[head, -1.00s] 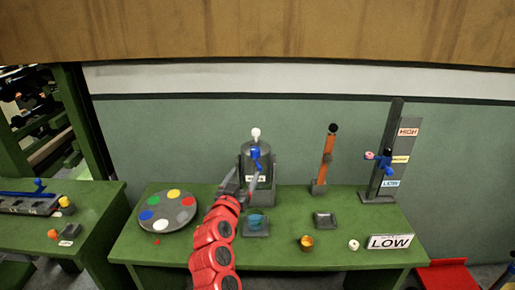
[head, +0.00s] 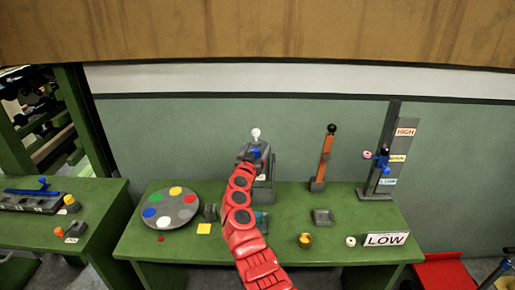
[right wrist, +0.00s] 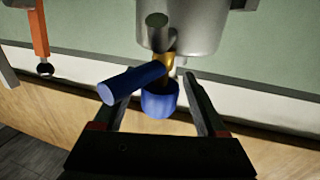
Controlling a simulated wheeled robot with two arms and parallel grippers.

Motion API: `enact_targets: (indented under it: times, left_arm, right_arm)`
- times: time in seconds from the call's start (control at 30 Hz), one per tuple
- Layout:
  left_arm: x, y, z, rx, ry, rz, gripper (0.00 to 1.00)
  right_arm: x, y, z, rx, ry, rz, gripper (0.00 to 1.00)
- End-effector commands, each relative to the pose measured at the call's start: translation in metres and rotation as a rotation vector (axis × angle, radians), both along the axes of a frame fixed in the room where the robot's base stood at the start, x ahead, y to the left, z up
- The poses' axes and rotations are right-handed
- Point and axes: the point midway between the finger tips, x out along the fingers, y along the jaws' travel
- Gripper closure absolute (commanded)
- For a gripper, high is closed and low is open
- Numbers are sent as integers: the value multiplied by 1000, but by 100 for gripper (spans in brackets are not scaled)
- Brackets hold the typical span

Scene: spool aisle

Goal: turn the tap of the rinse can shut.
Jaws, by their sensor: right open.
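The rinse can (head: 265,190) is a grey can on the green table, largely hidden behind my red right arm in the head view. Its tap (right wrist: 165,66) shows in the right wrist view as a brass piece under the grey can (right wrist: 185,30), with a blue lever (right wrist: 130,83) slanting to the left and a blue round end (right wrist: 160,99). My right gripper (right wrist: 156,92) is open, its fingers on either side of the blue parts; I cannot tell whether they touch. In the head view the right gripper (head: 250,153) is at the tap. My left gripper is not in view.
A blue cup (head: 261,218) is partly hidden by my arm.

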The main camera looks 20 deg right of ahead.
Motion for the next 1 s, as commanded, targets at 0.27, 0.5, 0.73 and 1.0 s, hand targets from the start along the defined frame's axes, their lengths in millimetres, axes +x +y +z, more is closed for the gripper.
enact_targets:
  times: [0.27,0.5,0.73,1.0]
  left_arm:
    - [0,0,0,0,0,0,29]
    - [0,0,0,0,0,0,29]
    - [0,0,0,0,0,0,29]
    - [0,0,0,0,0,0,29]
  right_arm:
    - [5,-4,-1,1,3,-1,26]
    - [5,-4,-1,1,3,-1,38]
    - [5,-4,-1,0,2,-1,80]
    - [5,-4,-1,0,2,1,100]
